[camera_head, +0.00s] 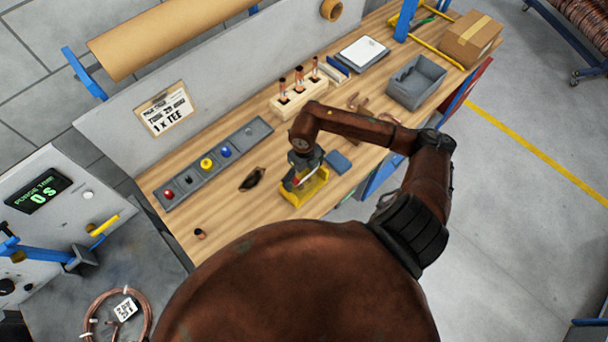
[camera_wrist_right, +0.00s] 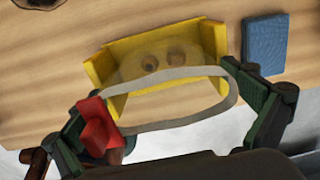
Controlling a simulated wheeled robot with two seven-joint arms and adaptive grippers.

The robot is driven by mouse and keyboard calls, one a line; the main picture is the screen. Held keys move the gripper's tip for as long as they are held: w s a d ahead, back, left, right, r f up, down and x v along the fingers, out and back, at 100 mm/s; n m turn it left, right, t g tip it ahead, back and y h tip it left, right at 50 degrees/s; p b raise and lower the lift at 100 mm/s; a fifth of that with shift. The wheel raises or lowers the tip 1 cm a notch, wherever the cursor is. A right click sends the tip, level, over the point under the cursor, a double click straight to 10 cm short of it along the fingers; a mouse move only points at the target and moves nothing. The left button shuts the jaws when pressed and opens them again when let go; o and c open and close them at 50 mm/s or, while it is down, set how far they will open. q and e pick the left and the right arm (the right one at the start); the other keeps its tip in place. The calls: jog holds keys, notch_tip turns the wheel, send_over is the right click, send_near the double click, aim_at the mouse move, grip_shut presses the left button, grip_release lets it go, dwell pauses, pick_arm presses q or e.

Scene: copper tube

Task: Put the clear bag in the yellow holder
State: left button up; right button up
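The yellow holder (camera_head: 310,190) stands on the wooden bench, directly below my right gripper (camera_head: 303,172). In the right wrist view, the yellow holder (camera_wrist_right: 102,66) lies between and beyond the spread fingers of my right gripper (camera_wrist_right: 165,85). The clear bag (camera_wrist_right: 190,72) shows there as a pale looped rim with see-through film over the holder; two round brown shapes show through it. The bag's rim spans the space between the fingers. A red piece (camera_wrist_right: 97,122) sits at the left finger and partly hides it. How deep the bag sits in the holder is unclear. My left gripper is out of view.
A blue block (camera_head: 338,162) lies right of the holder. A button panel (camera_head: 213,163), a dark object (camera_head: 252,179), a wooden rack with copper pieces (camera_head: 298,97) and a grey bin (camera_head: 416,82) are on the bench.

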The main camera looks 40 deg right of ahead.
jog(key=shift+r, duration=0.3)
notch_tip(320, 180, up, 12)
jog(key=b, duration=0.2)
jog(key=shift+f, duration=0.15)
